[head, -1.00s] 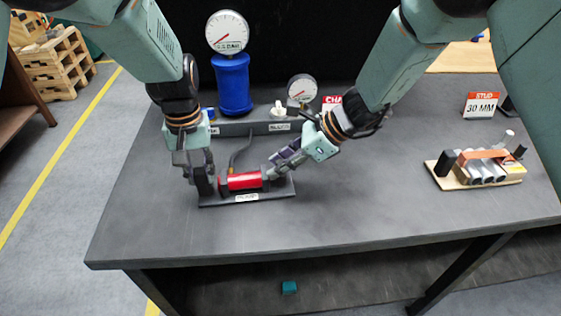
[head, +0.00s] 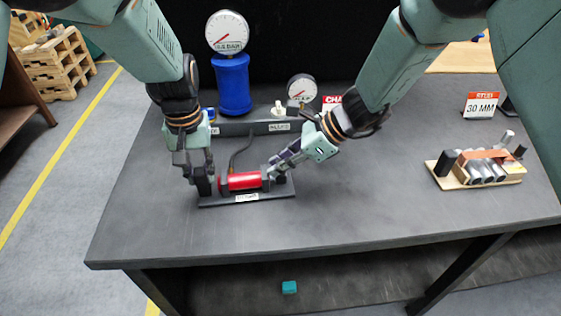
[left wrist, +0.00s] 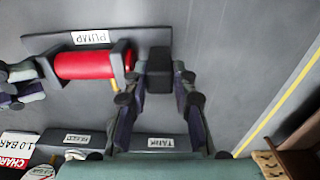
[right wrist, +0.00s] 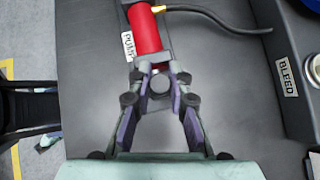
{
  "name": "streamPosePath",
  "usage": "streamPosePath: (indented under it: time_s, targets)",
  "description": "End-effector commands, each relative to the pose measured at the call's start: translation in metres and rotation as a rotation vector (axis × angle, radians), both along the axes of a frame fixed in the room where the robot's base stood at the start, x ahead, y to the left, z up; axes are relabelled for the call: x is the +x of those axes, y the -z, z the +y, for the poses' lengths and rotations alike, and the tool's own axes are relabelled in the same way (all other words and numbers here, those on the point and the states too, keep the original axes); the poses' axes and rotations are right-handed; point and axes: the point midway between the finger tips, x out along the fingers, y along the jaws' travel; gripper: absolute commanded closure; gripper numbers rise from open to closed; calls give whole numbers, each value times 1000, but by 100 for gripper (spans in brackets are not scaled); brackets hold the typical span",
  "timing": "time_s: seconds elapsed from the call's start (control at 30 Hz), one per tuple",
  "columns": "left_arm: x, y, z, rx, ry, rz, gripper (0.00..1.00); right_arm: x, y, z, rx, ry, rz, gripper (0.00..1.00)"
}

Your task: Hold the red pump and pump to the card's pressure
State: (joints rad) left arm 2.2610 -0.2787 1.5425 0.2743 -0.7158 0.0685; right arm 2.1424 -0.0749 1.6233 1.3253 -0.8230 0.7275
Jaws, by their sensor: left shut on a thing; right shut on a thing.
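The red pump (head: 244,181) lies on a dark base labelled PUMP at the table's front left. My left gripper (head: 202,182) is shut on the dark block (left wrist: 159,78) at the pump's left end. My right gripper (head: 276,171) is shut on the dark round handle (right wrist: 159,84) at the pump's right end; a short rod shows between it and the body. The red-and-white card (head: 331,102) is partly hidden by my right arm; in the left wrist view it reads 1.0 BAR (left wrist: 18,146). The gauge (head: 227,32) on the blue tank (head: 233,84) has its red needle toward lower left.
A smaller gauge (head: 301,88) and a white bleed knob (head: 278,109) stand behind the pump. A dark hose (right wrist: 215,19) leaves the pump. A wooden tray with metal parts (head: 476,168) and a 30 MM card (head: 481,104) are at right. The table's middle is clear.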

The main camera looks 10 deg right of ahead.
Motion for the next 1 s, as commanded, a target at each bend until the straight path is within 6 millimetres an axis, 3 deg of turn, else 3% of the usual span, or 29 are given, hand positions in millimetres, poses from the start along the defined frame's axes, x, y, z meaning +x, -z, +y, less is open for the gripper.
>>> streamPosePath:
  time_s: [0.17,0.5,0.87,0.9,1.0]
  targets:
    - [-1,1,0,0,0,3,100,1,-1,-5,2,2,-1,100]
    - [-1,1,0,1,0,2,100,4,-1,-50,3,4,-3,100]
    - [-1,1,2,3,0,3,100,5,-1,-56,-3,3,-4,100]
    - [-1,1,2,3,0,3,100,5,-1,-56,-3,4,-4,80]
    - [-1,1,2,2,0,3,100,5,-1,-56,-2,4,-4,72]
